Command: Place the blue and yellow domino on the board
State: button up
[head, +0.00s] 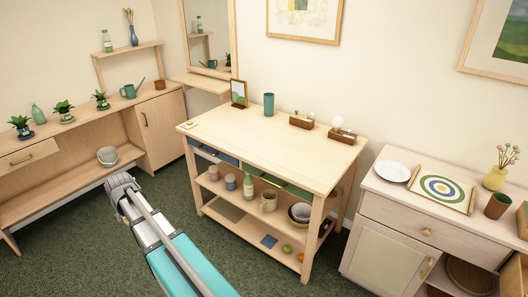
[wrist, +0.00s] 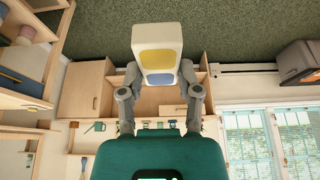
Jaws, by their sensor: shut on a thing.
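The domino (wrist: 157,48) is a cream block with a yellow patch and a blue patch, in the wrist view. My gripper (wrist: 158,76) is shut on it, one finger at each side. In the head view my gripper (head: 122,186) is over the green carpet, left of the wooden table, and the domino cannot be made out there. A square board (head: 419,187) with coloured rings lies on the right cabinet; I cannot tell whether it is the task's board. A small pale flat piece (head: 188,125) lies at the table's left corner.
The wooden table (head: 270,140) has a mostly clear top, with a teal cup (head: 268,104), a picture frame (head: 239,93) and two wooden boxes along the back. Its shelves hold cups and a bottle. The right cabinet (head: 390,235) also bears a white plate (head: 393,171).

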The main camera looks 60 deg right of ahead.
aim_at(442, 188)
jog(key=u, duration=0.3)
jog(key=i, duration=0.45)
jog(key=z, duration=2.45)
jog(key=i, duration=0.15)
jog(key=z, duration=1.05)
